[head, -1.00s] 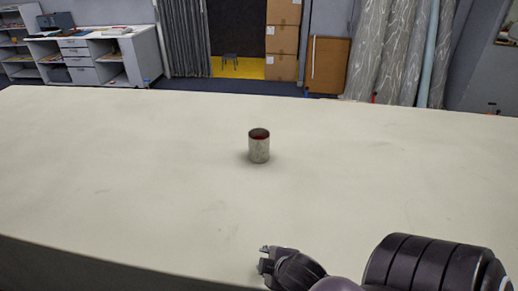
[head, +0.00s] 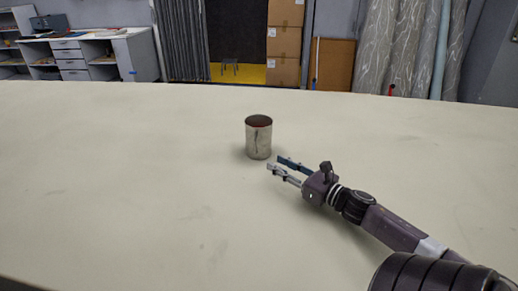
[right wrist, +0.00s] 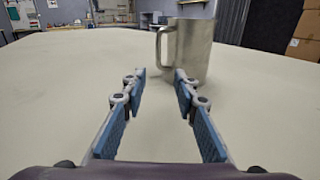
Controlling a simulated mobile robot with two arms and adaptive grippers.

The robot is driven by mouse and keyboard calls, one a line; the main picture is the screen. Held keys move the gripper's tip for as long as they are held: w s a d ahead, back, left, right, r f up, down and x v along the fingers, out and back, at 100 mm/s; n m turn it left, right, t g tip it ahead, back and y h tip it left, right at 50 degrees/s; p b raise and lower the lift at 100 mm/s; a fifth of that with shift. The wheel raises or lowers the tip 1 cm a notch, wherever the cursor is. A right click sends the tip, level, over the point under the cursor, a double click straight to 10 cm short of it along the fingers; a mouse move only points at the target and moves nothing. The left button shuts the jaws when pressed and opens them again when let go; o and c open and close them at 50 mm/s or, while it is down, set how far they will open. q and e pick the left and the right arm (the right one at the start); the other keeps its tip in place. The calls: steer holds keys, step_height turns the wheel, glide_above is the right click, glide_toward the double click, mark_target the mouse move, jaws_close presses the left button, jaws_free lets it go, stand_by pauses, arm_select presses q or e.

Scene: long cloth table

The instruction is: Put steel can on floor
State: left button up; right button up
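The steel can (head: 258,140) stands upright on the cloth table, grey with a reddish inside at the rim. In the right wrist view the can (right wrist: 193,50) looks like a metal mug, with a loop handle on its left side. My right gripper (head: 279,163) is just to the right of and nearer than the can, apart from it. In the right wrist view my right gripper (right wrist: 160,82) is open and empty, its blue-padded fingers pointing toward the handle side of the can. My left gripper is not in view.
The pale cloth table (head: 120,180) is otherwise clear. Beyond its far edge are a desk with drawers (head: 95,58) at left, stacked cardboard boxes (head: 285,42) and rolls of fabric (head: 405,50). The floor near me is hidden by the table.

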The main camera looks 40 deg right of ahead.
mark_target(258, 140)
steer(key=shift+w+n, duration=0.15)
steer(key=shift+n, duration=0.15)
steer(key=shift+w+r, duration=0.2)
steer(key=shift+w, duration=0.1)
steer(key=shift+w+a, duration=0.15)
steer(key=shift+w, duration=0.6)
steer(key=w, duration=0.2)
steer(key=w+p, duration=0.1)
steer(key=w, duration=0.1)
steer(key=shift+w+a+r, duration=0.1)
steer(key=shift+w+a, duration=0.1)
steer(key=shift+w, duration=0.55)
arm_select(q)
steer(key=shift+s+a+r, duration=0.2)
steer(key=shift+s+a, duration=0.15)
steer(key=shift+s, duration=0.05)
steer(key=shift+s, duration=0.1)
arm_select(e)
jaws_close()
